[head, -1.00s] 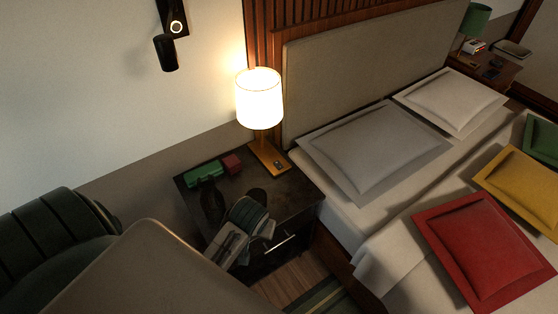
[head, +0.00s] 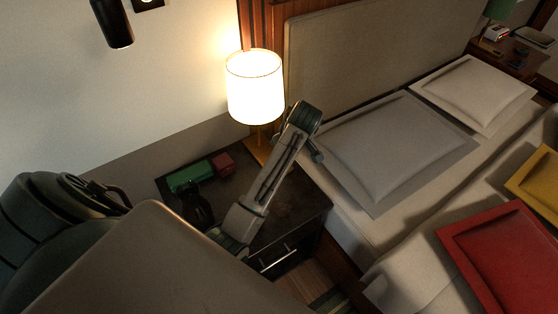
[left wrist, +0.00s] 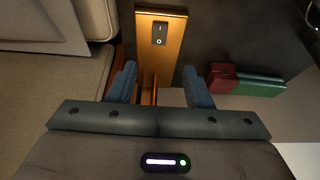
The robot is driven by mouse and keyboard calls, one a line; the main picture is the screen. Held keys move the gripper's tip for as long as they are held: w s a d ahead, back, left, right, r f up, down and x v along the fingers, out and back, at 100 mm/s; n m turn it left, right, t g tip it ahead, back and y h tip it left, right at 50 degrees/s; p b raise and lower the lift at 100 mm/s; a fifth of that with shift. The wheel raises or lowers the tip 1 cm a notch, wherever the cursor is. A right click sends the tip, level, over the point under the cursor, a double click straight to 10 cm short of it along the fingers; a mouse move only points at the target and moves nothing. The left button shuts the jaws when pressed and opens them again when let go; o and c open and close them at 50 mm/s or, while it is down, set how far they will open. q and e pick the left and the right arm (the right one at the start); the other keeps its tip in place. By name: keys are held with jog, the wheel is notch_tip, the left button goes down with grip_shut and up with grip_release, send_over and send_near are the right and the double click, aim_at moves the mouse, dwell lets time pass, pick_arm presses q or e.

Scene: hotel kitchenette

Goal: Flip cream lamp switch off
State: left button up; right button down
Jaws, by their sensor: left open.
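The cream lamp (head: 255,88) is lit and stands upright on the dark nightstand. Its gold base (left wrist: 172,20) fills the upper middle of the left wrist view. A black rocker switch (left wrist: 159,33) marked I and O sits on that base. My left gripper (head: 298,148) is beside the lamp, above the nightstand. In the left wrist view its two blue fingers (left wrist: 159,76) are apart with nothing held between them. The switch lies beyond the fingertips, roughly centred between them; I see no contact. In the head view my arm hides the switch. My right gripper is not in view.
The nightstand (head: 285,208) also holds a green box (head: 190,177), a small red box (head: 222,163) and a dark object (head: 197,208) left of my arm. The bed with a grey pillow (head: 390,150) is close on the right.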

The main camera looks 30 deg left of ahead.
pick_arm(q)
jog(key=x, duration=1.1)
